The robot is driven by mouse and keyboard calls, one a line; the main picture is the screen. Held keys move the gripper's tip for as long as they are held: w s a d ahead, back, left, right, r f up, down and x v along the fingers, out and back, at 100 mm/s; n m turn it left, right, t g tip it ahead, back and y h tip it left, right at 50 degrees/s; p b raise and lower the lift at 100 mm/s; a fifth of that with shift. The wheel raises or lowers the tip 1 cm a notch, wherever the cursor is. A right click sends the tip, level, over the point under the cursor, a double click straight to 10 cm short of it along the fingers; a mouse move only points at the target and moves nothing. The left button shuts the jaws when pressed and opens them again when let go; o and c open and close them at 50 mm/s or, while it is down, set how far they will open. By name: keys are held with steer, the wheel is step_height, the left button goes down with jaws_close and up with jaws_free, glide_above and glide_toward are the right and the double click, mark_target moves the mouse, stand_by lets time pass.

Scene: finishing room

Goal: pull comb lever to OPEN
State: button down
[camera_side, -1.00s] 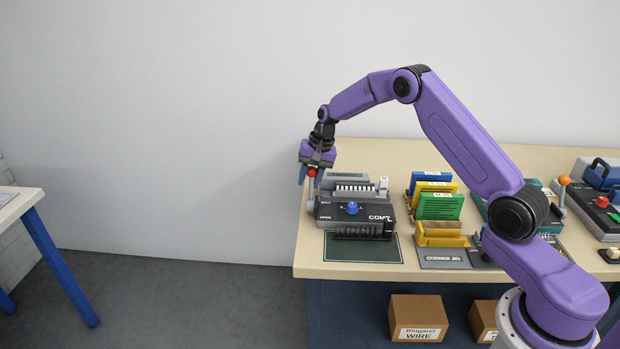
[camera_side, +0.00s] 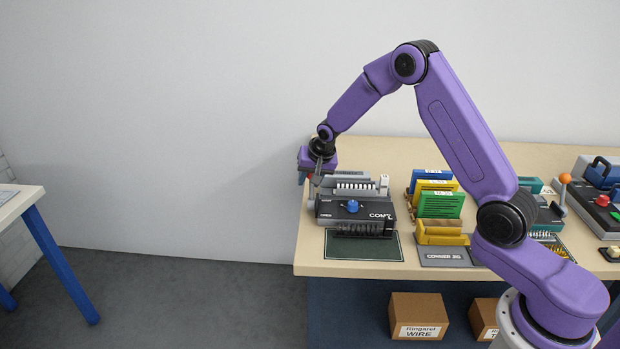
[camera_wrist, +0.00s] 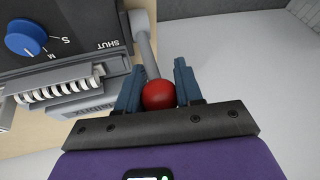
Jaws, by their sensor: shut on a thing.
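The comb binding machine (camera_side: 352,207) is a dark grey unit with a blue dial at the left end of the bench. Its lever (camera_wrist: 145,45) is a grey rod on the machine's side, ending in a red ball knob (camera_wrist: 158,95). My gripper (camera_wrist: 157,82) has its blue fingers on either side of the knob and is shut on it. In the side view my gripper (camera_side: 309,178) is at the machine's back left and largely hides the knob. The lever leans towards the back, on the side of the SHUT label (camera_wrist: 107,44).
A green mat (camera_side: 372,251) lies in front of the machine. A rack with blue, yellow and green pieces (camera_side: 440,205) stands to its right. Another machine with an orange-knobbed lever (camera_side: 564,181) is further right. The air left of the bench is free.

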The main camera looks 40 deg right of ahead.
steer(key=c, duration=0.8)
jaws_free()
steer(key=shift+o, duration=0.2)
steer(key=v, duration=1.7)
steer(key=shift+r, duration=0.2)
steer(key=shift+s, duration=0.1)
